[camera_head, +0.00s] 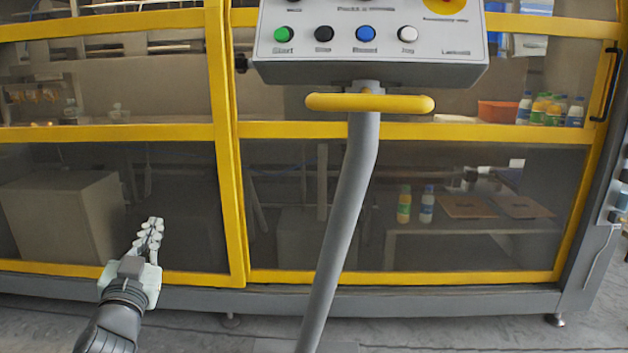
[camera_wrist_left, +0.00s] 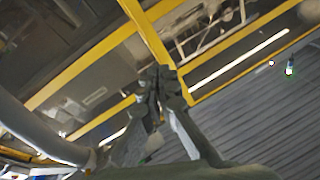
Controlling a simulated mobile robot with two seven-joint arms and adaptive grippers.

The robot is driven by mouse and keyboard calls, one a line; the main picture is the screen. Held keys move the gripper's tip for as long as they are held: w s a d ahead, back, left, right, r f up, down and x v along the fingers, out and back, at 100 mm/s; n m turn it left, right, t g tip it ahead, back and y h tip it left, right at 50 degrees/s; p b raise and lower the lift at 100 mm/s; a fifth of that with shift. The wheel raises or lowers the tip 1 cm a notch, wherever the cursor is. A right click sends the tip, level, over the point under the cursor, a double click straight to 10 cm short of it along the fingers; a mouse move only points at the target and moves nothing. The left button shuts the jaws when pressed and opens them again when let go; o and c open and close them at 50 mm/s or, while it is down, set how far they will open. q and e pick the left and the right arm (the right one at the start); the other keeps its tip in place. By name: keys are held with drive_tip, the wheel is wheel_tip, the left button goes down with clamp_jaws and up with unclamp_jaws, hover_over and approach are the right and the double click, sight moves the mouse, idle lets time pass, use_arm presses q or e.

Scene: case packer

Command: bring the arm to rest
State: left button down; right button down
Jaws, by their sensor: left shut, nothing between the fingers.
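My left gripper (camera_head: 149,236) is at the lower left of the head view, in front of the machine's lower left door. Its fingers are shut, pointing up and away, with nothing between them. It is well left of the control panel and its post. In the left wrist view the shut fingertips (camera_wrist_left: 162,84) show in the middle, with yellow door frames beyond them. My right gripper is not in view.
A grey control panel (camera_head: 370,62) with coloured buttons and a yellow handle (camera_head: 370,103) stands on a slanting grey post (camera_head: 345,210). Behind it is the case packer with a yellow frame (camera_head: 400,277). Bottles (camera_head: 404,205) stand behind its panes. Grey floor runs along the front.

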use_arm(q)
drive_tip(key=s+a+f+n+g+y, duration=0.1)
drive_tip(key=s+f+g, duration=0.35)
drive_tip(key=f, duration=0.75)
drive_tip(key=s+a+f+n+g, duration=0.1)
drive_tip(key=s+f+g, duration=0.4)
drive_tip(key=f, duration=0.8)
drive_tip(key=s+d+f+m+g+h, duration=0.1)
drive_tip(key=s+f+g, duration=0.3)
drive_tip(key=s+f, duration=0.4)
drive_tip(key=s+d+f+g+h, duration=0.1)
drive_tip(key=s+d+f+g, duration=0.2)
drive_tip(key=s+f, duration=0.6)
drive_tip(key=s+d, duration=0.1)
drive_tip(key=s, duration=0.5)
drive_tip(key=shift+d+f+m+g+p, duration=0.25)
drive_tip(key=shift+m+g+p, duration=0.05)
drive_tip(key=shift+m+g, duration=0.1)
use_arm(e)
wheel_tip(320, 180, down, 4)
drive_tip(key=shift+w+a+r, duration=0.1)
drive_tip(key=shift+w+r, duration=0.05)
